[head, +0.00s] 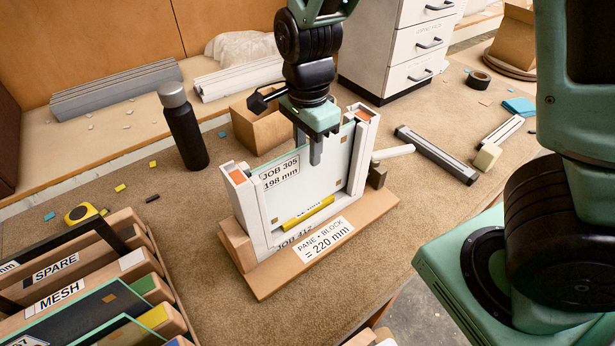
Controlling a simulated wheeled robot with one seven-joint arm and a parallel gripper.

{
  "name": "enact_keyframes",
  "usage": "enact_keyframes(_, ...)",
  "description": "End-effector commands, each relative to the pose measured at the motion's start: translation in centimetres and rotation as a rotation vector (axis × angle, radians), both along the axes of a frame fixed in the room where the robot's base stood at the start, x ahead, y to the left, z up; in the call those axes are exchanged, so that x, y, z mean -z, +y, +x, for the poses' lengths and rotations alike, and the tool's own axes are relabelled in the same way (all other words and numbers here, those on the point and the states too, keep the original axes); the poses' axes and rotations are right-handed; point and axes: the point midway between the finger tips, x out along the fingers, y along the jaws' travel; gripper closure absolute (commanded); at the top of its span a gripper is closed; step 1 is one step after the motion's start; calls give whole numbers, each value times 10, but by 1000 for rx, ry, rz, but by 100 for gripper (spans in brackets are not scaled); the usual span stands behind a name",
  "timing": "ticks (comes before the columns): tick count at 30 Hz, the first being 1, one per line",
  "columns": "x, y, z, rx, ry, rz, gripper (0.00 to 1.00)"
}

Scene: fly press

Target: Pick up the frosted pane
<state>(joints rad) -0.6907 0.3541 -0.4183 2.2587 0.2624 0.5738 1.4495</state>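A pale, whitish pane (326,174) with a greenish edge looks like the frosted pane. It stands upright between the white posts of a wooden-based frame (268,282), with a "JOB 305 198 mm" label (281,174) at its upper left. A yellow strip (307,213) shows low on it. My gripper (308,148) points down at the pane's top edge. One finger shows in front of the pane; the other appears farther back at the top edge. I cannot tell whether the fingers touch the glass.
A rack (147,249) with several panes and "SPARE" and "MESH" labels is at the lower left. A dark bottle (185,132) and cardboard block (262,125) stand behind the frame. Bench space right of the base is clear.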

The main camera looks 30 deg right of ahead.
Motion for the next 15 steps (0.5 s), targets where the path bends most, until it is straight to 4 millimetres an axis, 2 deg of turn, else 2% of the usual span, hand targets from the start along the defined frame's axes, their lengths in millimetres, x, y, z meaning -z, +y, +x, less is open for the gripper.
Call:
enact_keyframes(5,0,0,0,0,-1,0,69)
enact_keyframes(8,0,0,0,-1,-1,0,97)
enact_keyframes(9,0,0,0,-1,-1,0,100)
enact_keyframes(15,0,0,0,-1,-1,0,100)
